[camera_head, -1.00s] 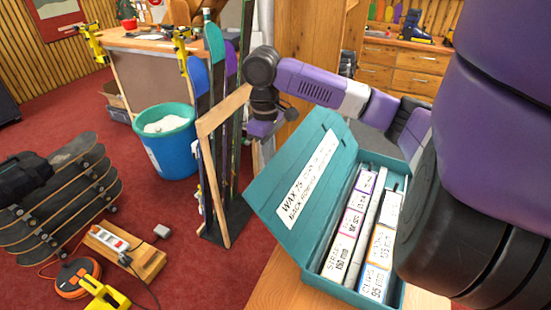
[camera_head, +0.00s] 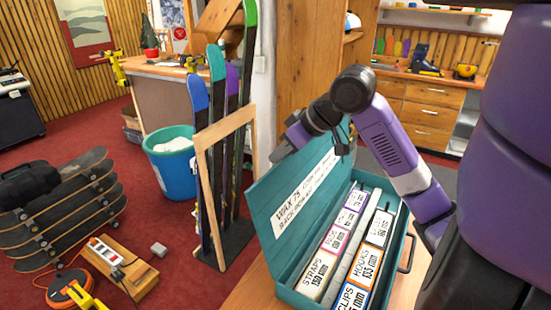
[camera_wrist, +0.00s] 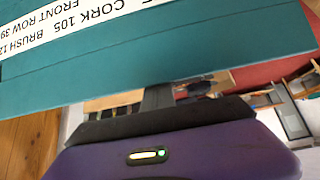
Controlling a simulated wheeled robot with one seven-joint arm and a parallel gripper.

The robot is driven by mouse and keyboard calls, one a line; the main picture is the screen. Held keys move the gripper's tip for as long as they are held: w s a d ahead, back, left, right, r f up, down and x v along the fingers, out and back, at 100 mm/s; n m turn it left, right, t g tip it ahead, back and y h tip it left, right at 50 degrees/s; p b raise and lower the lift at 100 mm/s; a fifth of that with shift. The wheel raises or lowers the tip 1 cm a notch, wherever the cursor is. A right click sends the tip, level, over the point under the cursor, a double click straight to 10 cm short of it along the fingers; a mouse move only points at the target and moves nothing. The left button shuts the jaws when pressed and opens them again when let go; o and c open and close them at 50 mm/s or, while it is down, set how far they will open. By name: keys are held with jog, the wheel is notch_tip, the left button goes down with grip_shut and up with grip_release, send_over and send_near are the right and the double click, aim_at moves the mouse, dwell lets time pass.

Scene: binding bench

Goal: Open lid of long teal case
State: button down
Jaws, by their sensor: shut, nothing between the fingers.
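The long teal case (camera_head: 285,290) stands on a wooden bench top, its lid (camera_head: 262,190) swung up and leaning back to the left. A white label with black print runs along the lid's inner face. The open box shows several boxes with labels such as STRAPS, HOOKS and CLIPS. My gripper (camera_head: 283,150) is shut and empty, just above and behind the lid's upper edge; I cannot tell if it touches. In the wrist view the lid (camera_wrist: 180,60) and its label fill the upper part, close to my purple gripper body; the fingertips are not clear there.
A wooden rack with upright skis (camera_head: 220,140) stands left of the case, with a blue bin (camera_head: 172,172) behind it. Skateboards (camera_head: 70,210) and a power strip (camera_head: 106,251) are on the red floor. The case's handle (camera_head: 407,254) is at its right side.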

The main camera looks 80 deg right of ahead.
jog(key=w+d, duration=0.1)
jog(key=w, duration=0.3)
notch_tip(320, 180, up, 9)
jog(key=s, duration=0.2)
jog(key=shift+s+a+r, duration=0.2)
jog(key=shift+s+a, duration=0.1)
jog(key=shift+s, duration=0.1)
